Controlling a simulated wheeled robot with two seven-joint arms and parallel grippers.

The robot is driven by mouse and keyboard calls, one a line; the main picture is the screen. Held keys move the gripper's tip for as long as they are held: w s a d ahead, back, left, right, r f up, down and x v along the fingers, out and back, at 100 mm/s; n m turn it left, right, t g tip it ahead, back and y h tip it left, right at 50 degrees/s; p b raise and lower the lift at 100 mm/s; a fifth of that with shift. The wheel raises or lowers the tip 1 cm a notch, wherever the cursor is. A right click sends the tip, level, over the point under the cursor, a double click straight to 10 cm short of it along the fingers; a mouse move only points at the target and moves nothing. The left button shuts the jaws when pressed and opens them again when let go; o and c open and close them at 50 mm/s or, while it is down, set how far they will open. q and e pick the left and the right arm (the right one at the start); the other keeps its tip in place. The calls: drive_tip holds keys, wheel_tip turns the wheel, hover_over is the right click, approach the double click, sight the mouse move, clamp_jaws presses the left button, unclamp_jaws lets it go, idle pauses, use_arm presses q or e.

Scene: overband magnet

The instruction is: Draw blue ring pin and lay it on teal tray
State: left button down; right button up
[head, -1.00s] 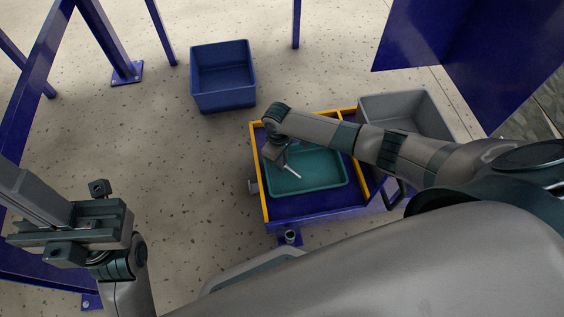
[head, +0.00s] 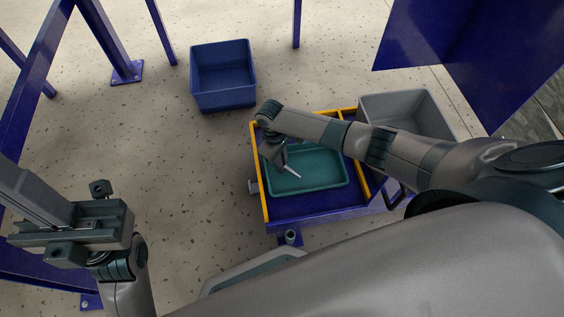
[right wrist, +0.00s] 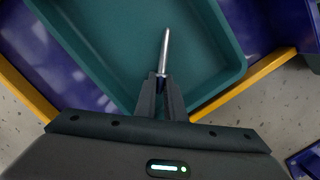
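The pin (right wrist: 164,55) is a silver rod in the right wrist view, with a small dark blue part where the fingers meet it. My right gripper (right wrist: 160,98) is shut on it, and the rod sticks out over the teal tray (right wrist: 100,55). In the head view the pin (head: 291,172) shows as a light rod above the left part of the teal tray (head: 322,186). I cannot tell whether it touches the tray floor. My left gripper (head: 72,232) is at the lower left, far from the tray; its fingers cannot be made out clearly.
The tray sits in a blue cart with yellow edges (head: 264,205). A grey bin (head: 440,115) stands at the cart's right, and a blue bin (head: 224,97) stands on the floor behind. Blue posts (head: 105,45) rise at the left. The floor left of the cart is clear.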

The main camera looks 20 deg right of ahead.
drive_tip(key=shift+f, duration=0.15)
drive_tip(key=o, duration=0.7)
drive_tip(key=shift+s+f, duration=0.1)
